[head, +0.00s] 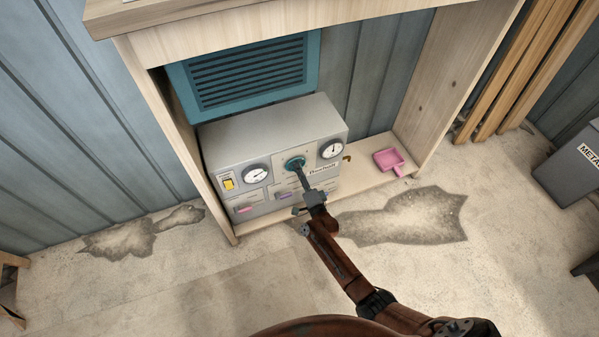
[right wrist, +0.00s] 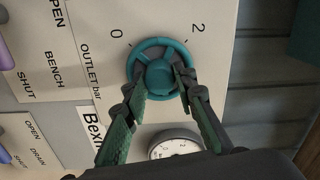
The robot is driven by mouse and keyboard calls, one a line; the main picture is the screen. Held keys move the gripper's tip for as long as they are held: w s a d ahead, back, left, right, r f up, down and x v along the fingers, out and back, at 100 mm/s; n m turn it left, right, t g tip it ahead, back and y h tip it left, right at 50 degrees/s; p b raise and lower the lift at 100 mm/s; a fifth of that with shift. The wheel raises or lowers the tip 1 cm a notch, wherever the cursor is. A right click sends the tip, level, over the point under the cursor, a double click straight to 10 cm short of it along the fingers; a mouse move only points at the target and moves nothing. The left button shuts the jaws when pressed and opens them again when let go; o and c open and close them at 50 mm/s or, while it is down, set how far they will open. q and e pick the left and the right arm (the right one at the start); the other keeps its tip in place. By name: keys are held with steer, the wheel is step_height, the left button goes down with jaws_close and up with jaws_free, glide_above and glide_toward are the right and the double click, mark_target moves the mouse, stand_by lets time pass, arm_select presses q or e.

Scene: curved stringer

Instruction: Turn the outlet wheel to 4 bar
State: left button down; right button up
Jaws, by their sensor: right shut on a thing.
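The teal outlet wheel (head: 291,163) is on the front of the grey panel box (head: 270,122). In the right wrist view the wheel (right wrist: 158,50) is round and spoked, beside the words OUTLET bar, with marks 0 and 2 in sight. My right gripper (head: 299,168) reaches the wheel from the front. In the right wrist view its two fingers (right wrist: 162,80) are shut on the wheel, one on each side of its hub. A white gauge (head: 331,149) sits to the right of the wheel; its reading is too small to tell. My left gripper is out of view.
Another gauge (head: 257,174) and a yellow switch (head: 229,184) are to the left of the wheel. A pink dustpan-like tray (head: 386,158) lies on the low shelf to the right. The wooden bench frame (head: 438,85) surrounds the box. The floor in front is clear.

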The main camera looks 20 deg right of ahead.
steer(key=o, duration=1.2)
steer(key=shift+c, duration=0.2)
steer(key=s, duration=1.2)
steer(key=shift+d, duration=0.1)
